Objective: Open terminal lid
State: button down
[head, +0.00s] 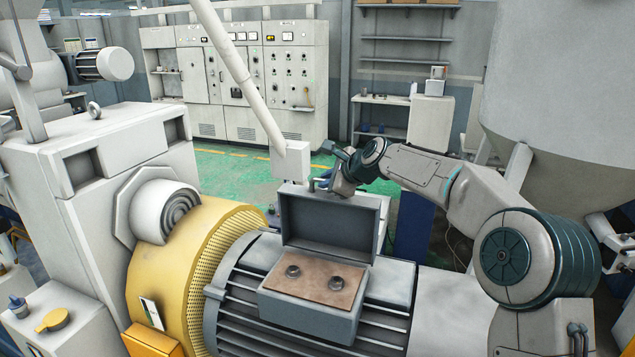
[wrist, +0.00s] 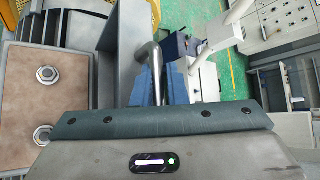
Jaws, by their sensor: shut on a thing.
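The terminal lid (head: 330,226) is a grey box cover standing raised, near upright, behind the grey terminal box (head: 310,310) on the motor. The box is uncovered and shows a brown plate (head: 315,283) with two bolts. In the wrist view the lid (wrist: 112,60) stands beside the brown plate (wrist: 45,85). My gripper (wrist: 158,75) has its blue fingers close around a shiny metal bar handle (wrist: 150,55) on the lid's outer side. In the head view my gripper is behind the lid's top edge, and its fingertips are mostly hidden there.
A finned grey motor (head: 250,280) carries the box, with a yellow perforated guard (head: 205,260) to its left. A white pipe (head: 245,80) slopes down to a white block (head: 291,160) behind the lid. A large grey tank (head: 560,70) stands at right. Green floor (head: 220,170) lies behind.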

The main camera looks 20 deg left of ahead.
jog(key=shift+w+r, duration=0.1)
jog(key=shift+w, duration=0.1)
dwell(0.3)
jog(key=c, duration=1.5)
grip_release()
jog(key=shift+a, duration=0.15)
jog(key=shift+o, duration=0.2)
jog(key=shift+d, duration=0.3)
jog(key=b+v, duration=0.4)
jog(key=v, duration=0.9)
jog(key=shift+r+b, duration=0.2)
jog(key=shift+b, duration=0.2)
jog(key=shift+s+d, duration=0.1)
jog(key=shift+s, duration=0.1)
